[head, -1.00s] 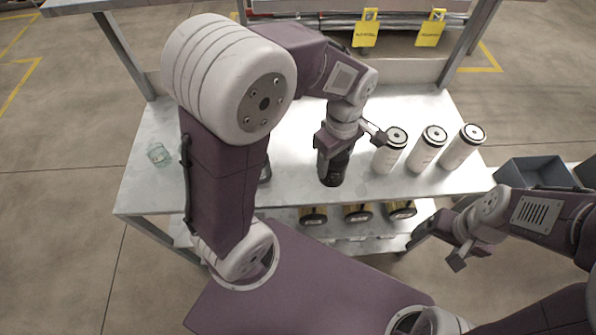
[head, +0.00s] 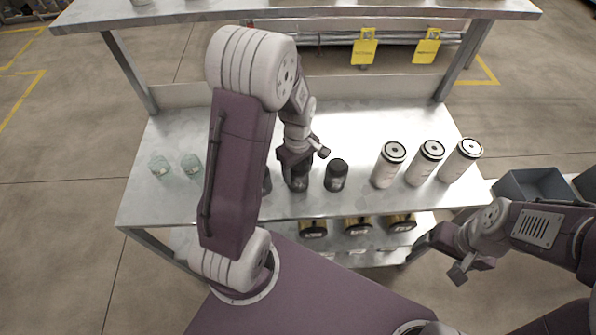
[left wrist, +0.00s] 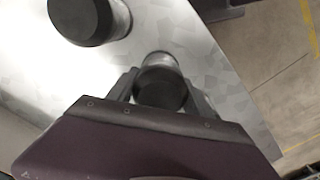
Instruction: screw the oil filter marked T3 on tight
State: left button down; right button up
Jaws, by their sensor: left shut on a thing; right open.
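Three black cylindrical oil filters stand in a row at the front of the metal table. The right one (head: 336,175) is free, the middle one (head: 298,182) is under my left gripper (head: 296,162), and the left one (head: 267,182) is mostly hidden by my left arm. My left gripper is shut on the middle filter, whose dark top (left wrist: 160,90) shows between the fingers in the left wrist view. A neighbouring black filter (left wrist: 90,18) stands apart there. No T3 mark is readable. My right gripper (head: 440,258) is open and empty, off the table's right front.
Three white canisters (head: 389,165) stand to the right on the table (head: 345,120). Black-and-yellow items (head: 358,226) are on the lower shelf. A grey bin (head: 535,185) is at the right. The table's back middle is clear.

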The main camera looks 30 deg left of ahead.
pick_arm(q)
jog(key=shift+f, duration=0.4)
jog(key=shift+w+f, duration=0.1)
jog(key=shift+f, duration=0.3)
jog(key=c, duration=0.6)
grip_release()
jog(key=shift+o, duration=0.9)
pick_arm(e)
jog(key=shift+w+r, duration=0.1)
jog(key=shift+r, duration=0.05)
